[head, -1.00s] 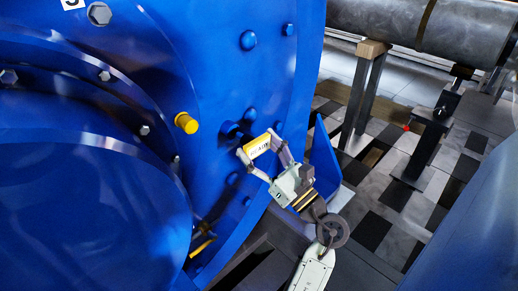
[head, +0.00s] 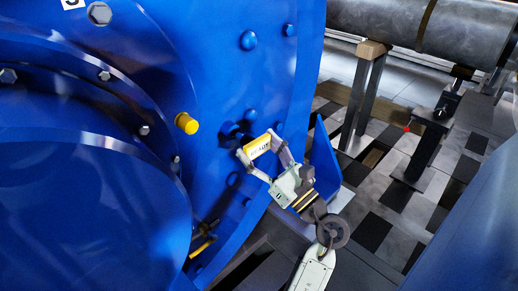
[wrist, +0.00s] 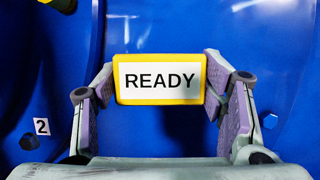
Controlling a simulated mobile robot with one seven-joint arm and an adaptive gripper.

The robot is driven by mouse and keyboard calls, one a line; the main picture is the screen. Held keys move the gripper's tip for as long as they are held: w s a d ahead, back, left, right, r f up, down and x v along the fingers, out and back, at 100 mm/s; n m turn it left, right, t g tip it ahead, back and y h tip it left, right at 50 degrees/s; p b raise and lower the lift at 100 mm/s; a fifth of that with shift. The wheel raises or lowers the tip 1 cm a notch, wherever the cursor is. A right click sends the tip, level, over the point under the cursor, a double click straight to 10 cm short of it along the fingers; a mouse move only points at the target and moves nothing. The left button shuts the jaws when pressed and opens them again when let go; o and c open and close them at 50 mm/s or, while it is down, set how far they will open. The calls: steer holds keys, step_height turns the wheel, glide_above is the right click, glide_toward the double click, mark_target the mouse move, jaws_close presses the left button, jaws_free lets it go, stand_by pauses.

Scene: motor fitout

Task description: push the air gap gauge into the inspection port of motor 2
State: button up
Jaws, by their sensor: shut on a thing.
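The air gap gauge (head: 258,147) is a yellow-framed block with a white face reading READY. It also shows face-on in the wrist view (wrist: 160,66). My gripper (head: 257,148) is shut on it, one finger at each short end. The gauge is held close in front of the blue motor face (head: 262,85). A dark round recess (head: 229,130) shows just up and left of the gauge in the head view; it may be the inspection port. The gauge's far end is hidden, so I cannot tell whether it enters an opening.
A yellow knob (head: 186,123) sticks out of the motor left of the gauge. A small "2" label (wrist: 41,127) is on the blue surface. A blue plate (head: 324,165) stands just right of my gripper. A grey pipe (head: 400,25) on posts lies behind, over a tiled floor.

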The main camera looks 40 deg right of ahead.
mark_target(248, 142)
steer(key=shift+w+a, duration=0.15)
steer(key=shift+w, duration=1.65)
steer(key=o, duration=1.3)
steer(key=v, duration=1.2)
